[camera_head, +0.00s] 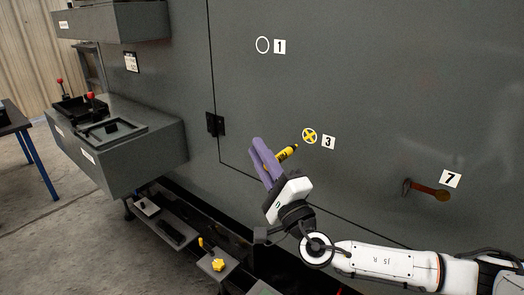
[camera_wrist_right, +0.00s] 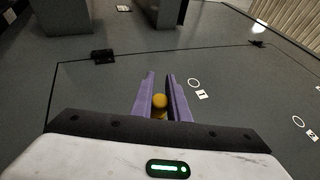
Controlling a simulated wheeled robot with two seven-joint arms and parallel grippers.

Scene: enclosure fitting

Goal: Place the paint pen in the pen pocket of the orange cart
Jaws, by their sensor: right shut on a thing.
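The paint pen (camera_head: 287,153) is yellow with a dark tip. My right gripper (camera_head: 265,160), with purple fingers, is shut on it in front of the grey enclosure wall. The pen points up and right, its tip near a yellow crossed circle; I cannot tell whether it touches the wall. In the right wrist view, the pen's rounded yellow end (camera_wrist_right: 160,101) shows between the purple fingers (camera_wrist_right: 161,108). The orange cart and its pen pocket are not in view. My left gripper is not in view.
The grey wall (camera_head: 380,60) bears a yellow crossed circle (camera_head: 309,136) by label 3, a white circle (camera_head: 262,45) by label 1, and a brown-handled tool (camera_head: 427,190) by label 7. Grey boxes (camera_head: 150,150) jut out at left. A blue-legged table (camera_head: 40,165) stands far left.

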